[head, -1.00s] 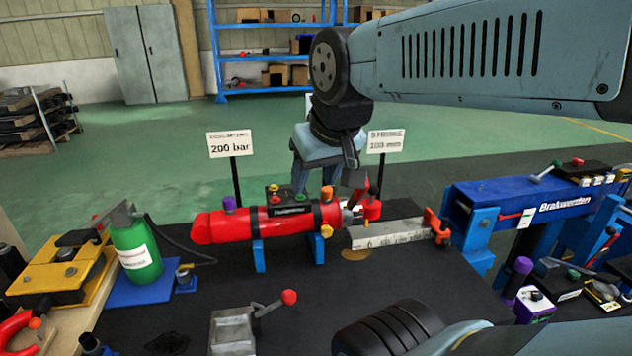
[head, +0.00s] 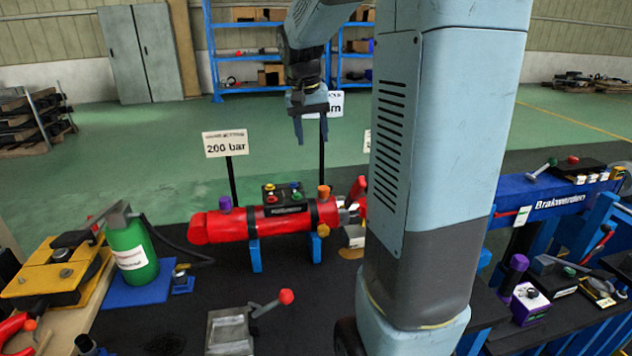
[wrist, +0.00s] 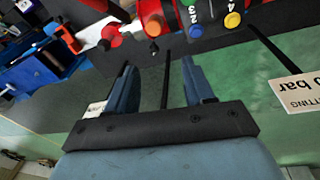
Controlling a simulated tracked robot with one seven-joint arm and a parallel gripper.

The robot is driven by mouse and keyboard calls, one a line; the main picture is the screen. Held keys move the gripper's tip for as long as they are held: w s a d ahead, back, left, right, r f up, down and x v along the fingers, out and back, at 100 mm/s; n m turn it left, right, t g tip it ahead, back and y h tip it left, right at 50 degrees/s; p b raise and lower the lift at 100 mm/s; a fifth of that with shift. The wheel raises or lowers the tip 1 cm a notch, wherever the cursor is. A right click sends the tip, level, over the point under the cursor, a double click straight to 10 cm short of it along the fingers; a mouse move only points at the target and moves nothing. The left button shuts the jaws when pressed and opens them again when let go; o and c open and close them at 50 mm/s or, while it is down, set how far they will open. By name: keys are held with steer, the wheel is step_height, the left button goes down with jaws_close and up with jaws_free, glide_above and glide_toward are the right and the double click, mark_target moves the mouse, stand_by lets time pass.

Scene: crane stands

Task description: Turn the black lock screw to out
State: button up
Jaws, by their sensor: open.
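A red cylinder (head: 255,222) lies on two blue supports in the head view, with purple, orange and yellow knobs. A small black-tipped part (wrist: 154,46) projects below the red body there. It may be the black lock screw, but I cannot tell for sure; I cannot pick the screw out in the head view. My gripper (head: 311,128) is above and behind the cylinder's right end, apart from it. Its two fingers are spread and empty in the wrist view (wrist: 158,68).
A "200 bar" sign (head: 225,143) stands behind the cylinder, and another sign (head: 333,103) is beside my gripper. A green bottle (head: 134,250) is left. A red-knobbed lever (head: 286,297) is in front. My arm hides part of the bench right of the cylinder.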

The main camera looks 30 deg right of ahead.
steer(key=w+d+f+m+g, duration=0.1)
steer(key=w+d+f+g, duration=0.1)
steer(key=w+d+f, duration=0.35)
steer(key=x, duration=1.2)
steer(key=shift+w+a+f, duration=0.15)
steer(key=shift+w+f, duration=0.05)
steer(key=shift+f, duration=0.05)
steer(key=shift+c, duration=0.2)
jaws_close()
steer(key=shift+t, duration=0.3)
steer(key=shift+n+t+y, duration=0.4)
steer(key=shift+n+y, duration=0.8)
steer(key=shift+n, duration=0.7)
